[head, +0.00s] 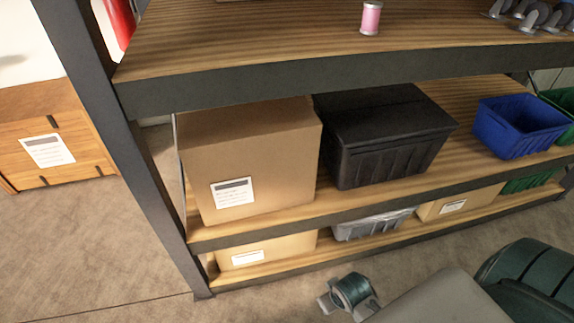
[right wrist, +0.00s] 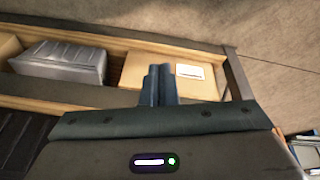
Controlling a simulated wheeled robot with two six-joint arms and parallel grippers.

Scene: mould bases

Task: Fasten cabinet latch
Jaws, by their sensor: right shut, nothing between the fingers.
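No cabinet latch can be made out for sure. A wooden cabinet-like unit (head: 85,150) stands on the floor at the left of the head view, with a white label and small dark fittings on its front. My right gripper (right wrist: 160,72) is shut and empty in the right wrist view, its two fingers together in front of the lowest shelf. My left gripper is not in view.
A shelf rack with a dark post (head: 135,165) holds a cardboard box (head: 250,150), a black bin (head: 390,155) and a blue bin (head: 520,145). A pink spool (head: 370,18) stands on the upper shelf. The lowest shelf holds a grey bin (right wrist: 60,62) and a labelled box (right wrist: 150,65).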

